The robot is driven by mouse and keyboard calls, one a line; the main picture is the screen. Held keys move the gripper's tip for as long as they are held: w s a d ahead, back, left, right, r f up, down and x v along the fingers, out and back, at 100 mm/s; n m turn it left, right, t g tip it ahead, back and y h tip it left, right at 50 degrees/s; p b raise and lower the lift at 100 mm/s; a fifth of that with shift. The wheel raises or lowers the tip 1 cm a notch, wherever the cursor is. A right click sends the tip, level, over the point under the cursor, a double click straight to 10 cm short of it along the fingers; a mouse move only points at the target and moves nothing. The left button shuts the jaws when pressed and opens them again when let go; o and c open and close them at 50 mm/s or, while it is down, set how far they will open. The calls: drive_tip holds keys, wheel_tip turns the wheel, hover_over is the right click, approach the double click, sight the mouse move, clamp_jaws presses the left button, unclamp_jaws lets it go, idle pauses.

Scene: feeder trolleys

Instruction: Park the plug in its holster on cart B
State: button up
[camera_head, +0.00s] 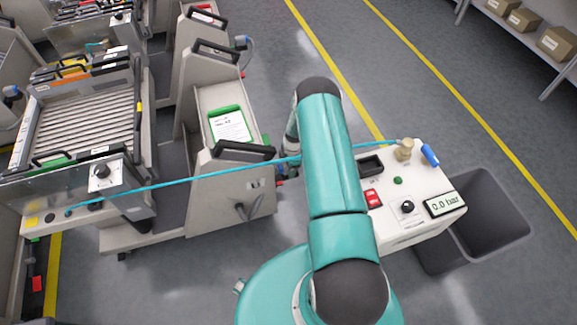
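A light blue hose (165,183) runs taut from a port on the left trolley's front panel (35,222), passes behind my teal arm, and comes out toward a brass fitting (404,149) on the white console. I cannot make out a separate plug on it. A grey hooked fixture (243,211) sits on the near side of the beige trolley (215,190); I cannot tell whether it is the holster. No letter marking cart B is readable. My gripper is mostly hidden behind my arm; small dark and coloured parts show beside it. Its opening cannot be seen.
The white console (425,235) has a red switch, a black knob, a blue part (430,155) and a display reading 0.0 bar. A dark grey bin (500,235) stands beside it. More trolleys fill the upper left. Boxes sit on a shelf (520,40). Floor between yellow lines is clear.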

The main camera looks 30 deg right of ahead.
wheel_tip(320, 180, up, 14)
drive_tip(key=d, duration=0.1)
drive_tip(key=shift+s+d, duration=0.2)
drive_tip(key=shift+d, duration=0.1)
drive_tip(key=s+a+r+m+t+h, duration=0.1)
drive_tip(key=s+a+r+m, duration=0.35)
drive_tip(key=r, duration=1.15)
drive_tip(key=w+a+r+m+t+h, duration=0.15)
drive_tip(key=a+r, duration=0.55)
drive_tip(key=r, duration=0.8)
drive_tip(key=s+a+r+m, duration=0.4)
drive_tip(key=s+a+r, duration=0.2)
drive_tip(key=s+r, duration=0.45)
drive_tip(key=s+a+r+m+t, duration=0.1)
drive_tip(key=s+a+r+m, duration=0.1)
drive_tip(key=s, duration=0.4)
drive_tip(key=s+a+r+m+t+y, duration=0.1)
drive_tip(key=s+a+r+m, duration=0.1)
drive_tip(key=s, duration=0.5)
drive_tip(key=shift+s+a+r+m+t, duration=0.2)
drive_tip(key=shift+a+r+m+t, duration=0.15)
drive_tip(key=shift+a+m, duration=0.3)
